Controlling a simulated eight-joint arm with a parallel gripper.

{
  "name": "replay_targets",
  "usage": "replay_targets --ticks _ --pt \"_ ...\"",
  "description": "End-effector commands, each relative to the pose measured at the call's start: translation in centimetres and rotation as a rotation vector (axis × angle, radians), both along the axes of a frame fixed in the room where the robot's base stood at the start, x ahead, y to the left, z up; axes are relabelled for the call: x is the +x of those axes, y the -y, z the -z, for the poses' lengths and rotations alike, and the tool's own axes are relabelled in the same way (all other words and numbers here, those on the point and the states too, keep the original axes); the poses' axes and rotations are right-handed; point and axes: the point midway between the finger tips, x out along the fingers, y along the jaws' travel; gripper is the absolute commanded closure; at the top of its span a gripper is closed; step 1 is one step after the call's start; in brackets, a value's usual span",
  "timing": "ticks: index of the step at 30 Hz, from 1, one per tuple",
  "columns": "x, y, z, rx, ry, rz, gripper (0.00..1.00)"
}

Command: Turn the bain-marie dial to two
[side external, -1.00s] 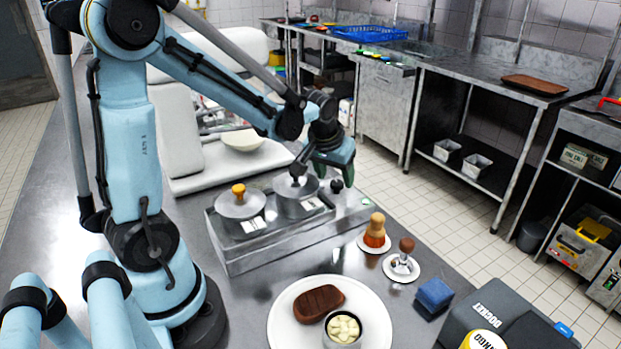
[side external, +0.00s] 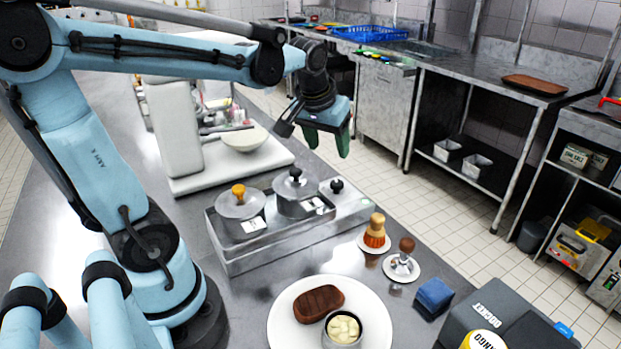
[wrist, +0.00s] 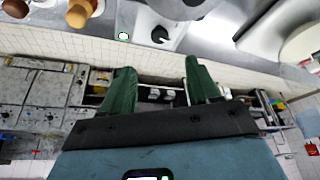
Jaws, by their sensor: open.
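The bain-marie (side external: 235,258) is a steel box on the counter with two lidded pots set in it. Its dial (side external: 337,186) is a small black knob on the top at the right end, near the far edge. The dial also shows near the top of the wrist view (wrist: 160,34), beside a small green-white light (wrist: 123,36). The dial's setting is too small to read. My gripper (side external: 328,143) is open and empty, with green fingers, above and beyond the dial and clear of it. Both fingers show in the wrist view (wrist: 158,68).
One pot lid has an orange knob (side external: 238,190), the other a black knob (side external: 295,172). A white scale-like machine with a bowl (side external: 243,138) stands behind. A brush (side external: 375,232), a tamper-like tool (side external: 405,250), and a plate (side external: 285,325) with meat stand in front.

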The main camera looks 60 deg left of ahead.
Motion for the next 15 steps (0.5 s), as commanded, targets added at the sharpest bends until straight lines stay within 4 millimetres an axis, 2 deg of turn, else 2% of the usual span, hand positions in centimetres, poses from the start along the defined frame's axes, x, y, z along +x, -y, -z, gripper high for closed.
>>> replay_targets --ticks 8,15 --pt "0.2 0.2 0.0 -0.002 -0.003 -0.025 0.39" --pt "1.0 1.3 0.1 -0.007 -0.012 -0.256 0.39"
